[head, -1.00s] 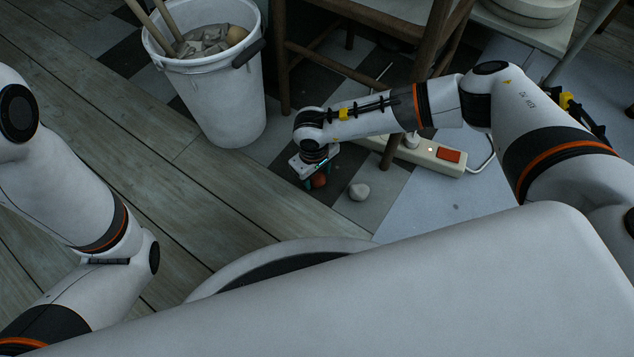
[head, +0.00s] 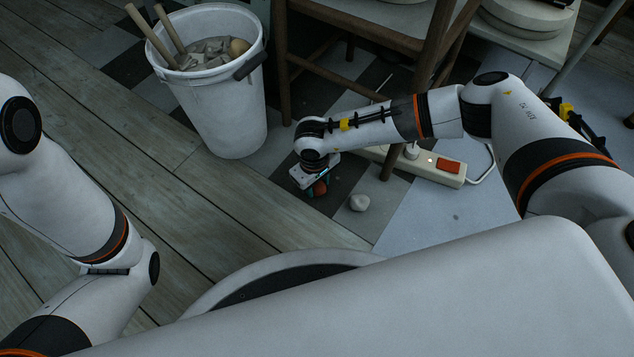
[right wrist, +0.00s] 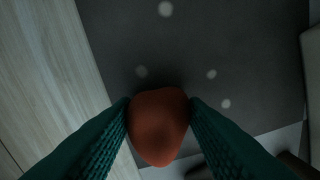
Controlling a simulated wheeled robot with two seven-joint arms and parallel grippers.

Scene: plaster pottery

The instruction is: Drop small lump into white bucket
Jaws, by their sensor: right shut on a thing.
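The white bucket (head: 222,112) stands at the upper left of the head view, with two wooden handles and pale pieces in it. My right gripper (head: 319,190) is to the right of the bucket and below its rim, low over the dark floor tiles. It is shut on a small reddish-brown lump (right wrist: 158,126), which sits between the green fingers in the right wrist view. In the head view the lump (head: 320,188) is partly hidden by the gripper. My left gripper is out of view.
A wooden stool (head: 379,40) stands behind my right arm, one leg close to it. A power strip (head: 436,167) with a red switch and cable lies on the floor to the right. Bare floorboards (head: 190,200) lie left of the gripper.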

